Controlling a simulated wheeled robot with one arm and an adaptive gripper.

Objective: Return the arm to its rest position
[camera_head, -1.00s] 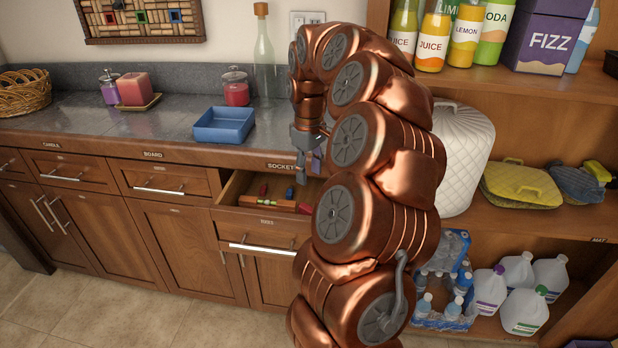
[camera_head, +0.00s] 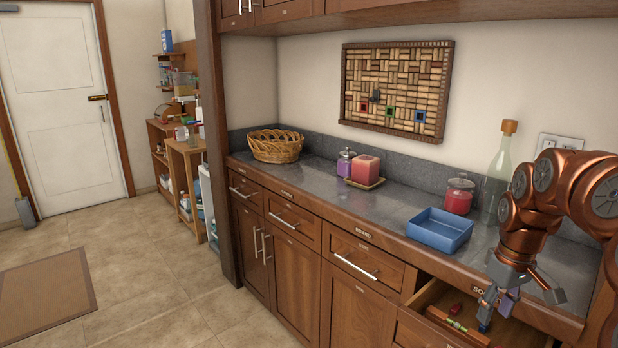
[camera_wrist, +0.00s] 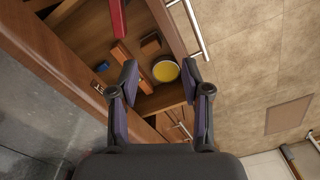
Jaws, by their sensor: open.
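My gripper (camera_head: 520,292) is at the right of the head view, at the end of my copper arm. It hangs over the open drawer (camera_head: 410,328) by the counter's front edge. Its jaws are spread. In the wrist view the two fingers (camera_wrist: 160,76) stand apart with nothing held between them. Beyond them I see the drawer's inside, with a yellow round thing (camera_wrist: 165,71), a wooden block (camera_wrist: 151,43) and a red bar (camera_wrist: 118,18). My arm is bent and partly cut off by the head view's right edge.
A blue tray (camera_head: 440,231), a red jar (camera_head: 458,196) and a clear bottle (camera_head: 496,178) stand on the counter (camera_head: 350,205) near my gripper. A wicker basket (camera_head: 275,147) is farther left. The tiled floor (camera_head: 150,260) is open toward the white door (camera_head: 65,110).

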